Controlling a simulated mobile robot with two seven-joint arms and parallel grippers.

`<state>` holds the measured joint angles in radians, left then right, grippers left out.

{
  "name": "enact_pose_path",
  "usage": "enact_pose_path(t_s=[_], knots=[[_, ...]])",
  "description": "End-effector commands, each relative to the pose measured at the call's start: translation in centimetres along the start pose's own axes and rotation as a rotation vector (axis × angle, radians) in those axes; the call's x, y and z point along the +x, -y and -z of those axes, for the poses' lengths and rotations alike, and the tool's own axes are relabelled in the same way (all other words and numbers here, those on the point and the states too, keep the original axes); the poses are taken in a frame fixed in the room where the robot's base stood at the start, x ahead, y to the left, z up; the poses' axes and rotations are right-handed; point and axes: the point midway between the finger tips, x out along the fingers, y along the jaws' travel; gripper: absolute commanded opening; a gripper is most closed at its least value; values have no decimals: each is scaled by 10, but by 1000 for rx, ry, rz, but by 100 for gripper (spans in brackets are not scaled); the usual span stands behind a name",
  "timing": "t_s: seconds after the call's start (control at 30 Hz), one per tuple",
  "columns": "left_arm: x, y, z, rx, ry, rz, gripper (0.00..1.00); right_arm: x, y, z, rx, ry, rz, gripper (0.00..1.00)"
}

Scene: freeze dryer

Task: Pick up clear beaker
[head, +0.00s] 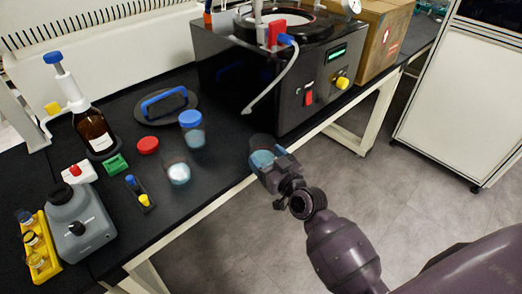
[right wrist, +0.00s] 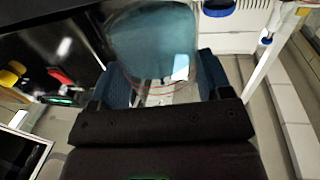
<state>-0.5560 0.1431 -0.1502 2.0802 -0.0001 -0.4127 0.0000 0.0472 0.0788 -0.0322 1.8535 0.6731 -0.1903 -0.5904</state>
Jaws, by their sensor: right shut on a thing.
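My right gripper (head: 267,165) is shut on a clear beaker (head: 261,143) by the front edge of the bench, below the black freeze dryer. In the right wrist view the beaker (right wrist: 155,40) sits between the two blue finger pads and looks see-through with a bluish tint. Its lower part is hidden by the gripper in the head view. Another clear vessel (head: 178,172) with pale contents stands on the bench to the left. My left gripper is in neither view.
The freeze dryer (head: 265,75) with a hanging hose stands behind the held beaker. On the bench are a blue-lidded jar (head: 191,130), a red cap (head: 148,145), a brown bottle (head: 93,130), a grey mixer (head: 80,225) and a yellow rack (head: 38,245). The bench right of the jar is clear.

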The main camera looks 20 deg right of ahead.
Motion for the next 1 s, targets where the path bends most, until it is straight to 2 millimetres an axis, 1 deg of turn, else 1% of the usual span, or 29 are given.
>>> enact_pose_path(t_s=[0.03,0.2,0.5,0.7,1.0], knots=[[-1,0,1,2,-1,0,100,-6,-1,1,-2,-1,-1,42],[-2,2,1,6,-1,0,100,-24,0,1,-3,-1,0,42],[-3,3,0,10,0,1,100,-49,0,0,-2,-1,0,42],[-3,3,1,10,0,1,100,-61,0,0,-1,-1,0,42],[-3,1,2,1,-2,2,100,-69,0,0,-2,-1,0,42]])
